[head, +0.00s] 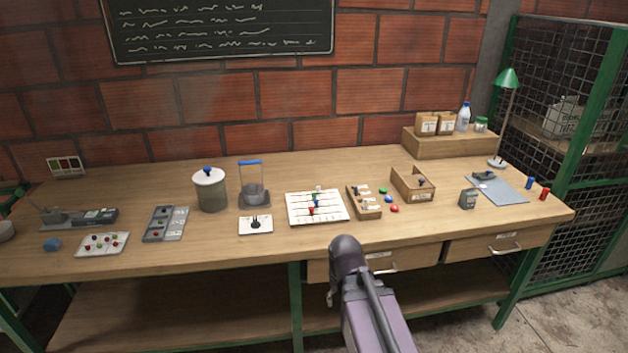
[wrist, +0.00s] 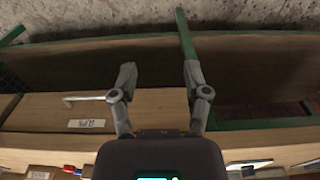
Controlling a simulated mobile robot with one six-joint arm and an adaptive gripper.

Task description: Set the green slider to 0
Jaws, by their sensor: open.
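The white slider panel (head: 336,209) lies on the workbench near the middle in the head view. It has several parallel slots with small coloured knobs. A small greenish knob (head: 318,189) is at the back; a blue knob (head: 316,203) and a red knob (head: 312,211) are nearer the front. The scale marks are too small to read. My gripper (wrist: 159,75) is open and empty in the wrist view, in front of the bench's drawer fronts and away from the panel. In the head view only my arm shows, in front of the bench edge.
A switch block (head: 370,211) and coloured buttons (head: 394,208) lie right of the panel. A joystick plate (head: 256,227) and a blue-handled holder (head: 253,190) stand to its left. Drawers with handles (head: 380,263) are under the bench top. Bare wood lies in front of the panel.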

